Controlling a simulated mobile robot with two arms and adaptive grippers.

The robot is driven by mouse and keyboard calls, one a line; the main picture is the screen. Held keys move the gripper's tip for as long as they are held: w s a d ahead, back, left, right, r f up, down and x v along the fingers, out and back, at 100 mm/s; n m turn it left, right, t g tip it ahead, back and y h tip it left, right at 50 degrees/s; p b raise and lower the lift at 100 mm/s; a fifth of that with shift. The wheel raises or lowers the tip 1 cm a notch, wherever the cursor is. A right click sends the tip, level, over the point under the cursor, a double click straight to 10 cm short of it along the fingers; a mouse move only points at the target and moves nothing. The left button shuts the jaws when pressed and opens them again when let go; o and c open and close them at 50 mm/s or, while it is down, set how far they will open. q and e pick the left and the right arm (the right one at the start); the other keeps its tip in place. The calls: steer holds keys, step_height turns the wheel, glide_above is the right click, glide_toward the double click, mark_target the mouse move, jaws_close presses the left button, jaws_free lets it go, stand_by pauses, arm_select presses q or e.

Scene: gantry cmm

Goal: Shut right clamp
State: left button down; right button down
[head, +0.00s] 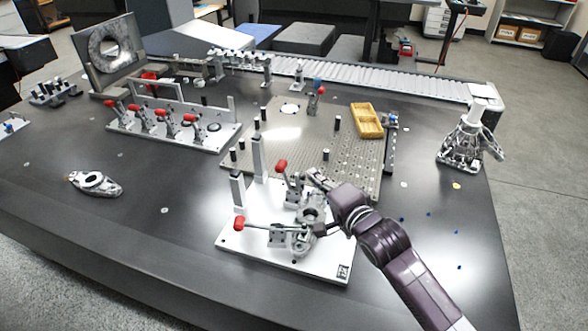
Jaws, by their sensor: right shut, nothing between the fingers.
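A white fixture plate (322,268) stands near the table's front edge and holds a grey metal part (312,214). It carries two toggle clamps with red handles. The rear clamp's handle (281,166) points up, tilted a little. The front clamp's handle (239,222) points left and lies low. I cannot tell by name which one is the right clamp. My right gripper (316,177) reaches in from the lower right, over the fixture's rear right side, just right of the rear clamp. It is shut and empty; contact with the clamp cannot be made out. My left gripper is out of view.
A perforated plate (285,136) with black pins and a yellow tray (367,120) lies behind the fixture. A row of red-handled clamps stands on a white base (180,137) at left. A metal casting (95,184) lies at left. A metal assembly (466,144) stands at right.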

mark_target(287, 163)
steer(key=w+a, duration=0.1)
steer(key=w+a+f, duration=0.1)
steer(key=w+a, duration=0.1)
steer(key=w+a+f, duration=0.1)
steer(key=w+a, duration=0.1)
steer(key=shift+a, duration=0.15)
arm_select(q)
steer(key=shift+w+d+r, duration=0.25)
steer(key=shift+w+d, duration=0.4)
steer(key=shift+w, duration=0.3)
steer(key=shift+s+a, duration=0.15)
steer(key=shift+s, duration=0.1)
